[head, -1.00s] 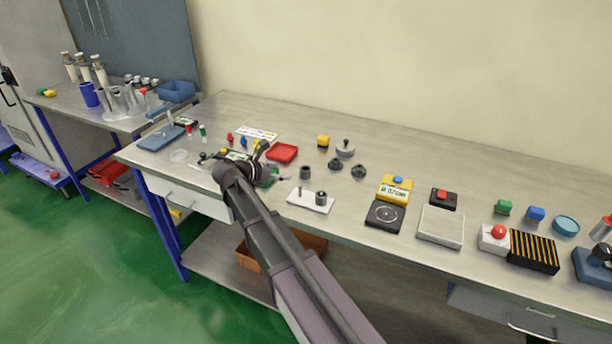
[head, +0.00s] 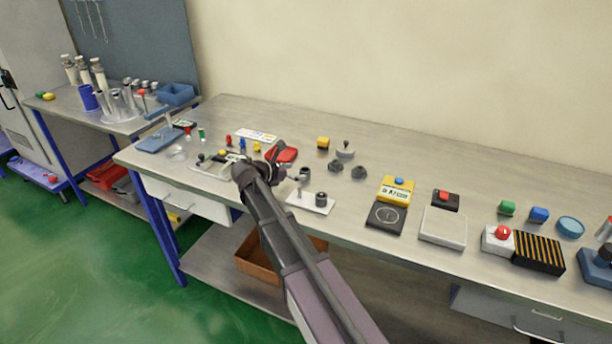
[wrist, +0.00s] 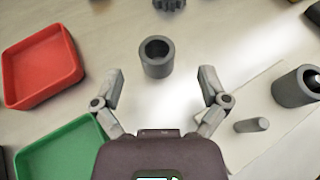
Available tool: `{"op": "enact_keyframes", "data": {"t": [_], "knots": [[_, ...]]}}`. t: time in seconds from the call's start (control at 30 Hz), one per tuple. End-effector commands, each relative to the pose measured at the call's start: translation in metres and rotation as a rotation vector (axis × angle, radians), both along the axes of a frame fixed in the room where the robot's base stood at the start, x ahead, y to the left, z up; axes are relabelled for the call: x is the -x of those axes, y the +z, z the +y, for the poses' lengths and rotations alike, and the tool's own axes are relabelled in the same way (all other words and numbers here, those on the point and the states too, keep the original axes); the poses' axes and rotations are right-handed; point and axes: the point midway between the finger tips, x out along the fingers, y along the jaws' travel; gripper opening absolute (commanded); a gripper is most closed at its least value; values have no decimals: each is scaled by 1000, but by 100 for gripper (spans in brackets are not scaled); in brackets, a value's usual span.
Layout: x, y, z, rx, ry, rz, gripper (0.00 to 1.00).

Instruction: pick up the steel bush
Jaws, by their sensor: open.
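A grey steel bush (wrist: 157,57), a short hollow cylinder, stands upright on the bench, its bore showing in the wrist view. In the head view this bush (head: 305,174) is just right of my gripper, partly hidden by it. My gripper (wrist: 161,88) is open and empty, its two fingers spread on either side of the near side of the bush, with a gap between them and it. A second grey hollow cylinder (wrist: 294,87) sits on a white plate to the right; it also shows in the head view (head: 321,198).
The white plate (head: 300,206) with an upright pin (wrist: 251,125) lies close to the right finger. A red tray (wrist: 42,66) and a green tray (wrist: 62,153) lie left. A dark toothed part (wrist: 169,4) is beyond the bush. Bare bench surrounds the bush.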

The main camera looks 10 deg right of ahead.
Motion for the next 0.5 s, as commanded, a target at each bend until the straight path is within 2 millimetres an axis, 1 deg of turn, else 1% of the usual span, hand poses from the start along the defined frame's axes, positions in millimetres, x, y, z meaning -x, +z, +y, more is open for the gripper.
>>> {"op": "enact_keyframes", "data": {"t": [0.1,0.3,0.5], "knots": [[-7,-9,-10,0,0,0,94],[-16,-17,-28,-1,1,-2,94],[-19,-18,-35,-2,3,-2,94]]}}
